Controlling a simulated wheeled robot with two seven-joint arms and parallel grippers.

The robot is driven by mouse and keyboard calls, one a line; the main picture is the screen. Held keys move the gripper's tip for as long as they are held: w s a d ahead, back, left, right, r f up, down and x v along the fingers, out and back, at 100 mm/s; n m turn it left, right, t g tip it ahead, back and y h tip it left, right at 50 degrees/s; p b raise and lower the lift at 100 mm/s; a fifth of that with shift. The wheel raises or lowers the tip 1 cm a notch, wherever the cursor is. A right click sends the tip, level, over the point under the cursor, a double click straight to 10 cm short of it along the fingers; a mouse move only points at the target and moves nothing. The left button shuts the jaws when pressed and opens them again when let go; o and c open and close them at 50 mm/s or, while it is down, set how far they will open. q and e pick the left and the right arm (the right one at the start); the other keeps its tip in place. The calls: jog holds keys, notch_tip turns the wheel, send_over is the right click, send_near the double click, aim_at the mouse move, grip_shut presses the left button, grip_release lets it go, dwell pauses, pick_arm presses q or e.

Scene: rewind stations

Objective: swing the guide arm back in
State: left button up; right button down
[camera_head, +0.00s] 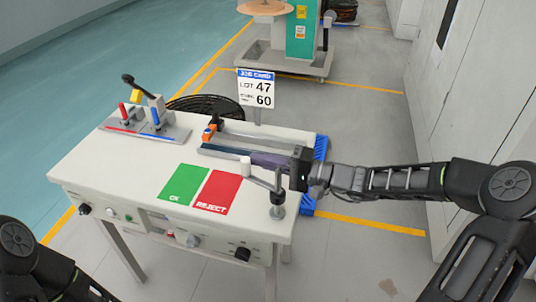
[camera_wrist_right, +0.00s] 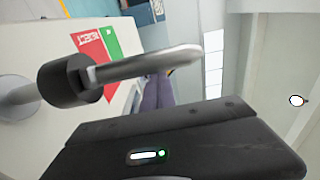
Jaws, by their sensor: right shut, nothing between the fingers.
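The guide arm (camera_head: 262,181) is a thin grey bar on a short post with a dark collar (camera_head: 278,198) at the table's front right corner. In the right wrist view the bar (camera_wrist_right: 150,65) runs right from the black collar (camera_wrist_right: 72,80), close to the camera. My right gripper (camera_head: 299,168) is shut and empty, just right of and behind the guide arm. I cannot tell whether they touch. Only part of my left arm shows at lower left; its gripper is out of view.
A job card (camera_head: 256,88) stands behind. Grey cabinets (camera_head: 470,80) line the right.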

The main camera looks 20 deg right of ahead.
dwell(0.3)
jog(key=a+n+g+y, duration=0.1)
jog(key=s+a+n+g+y+b, duration=0.1)
jog(key=g, duration=0.1)
jog(key=shift+s+a+n+g, duration=0.1)
jog(key=shift+a+n+g, duration=0.1)
jog(key=shift+n+g, duration=0.1)
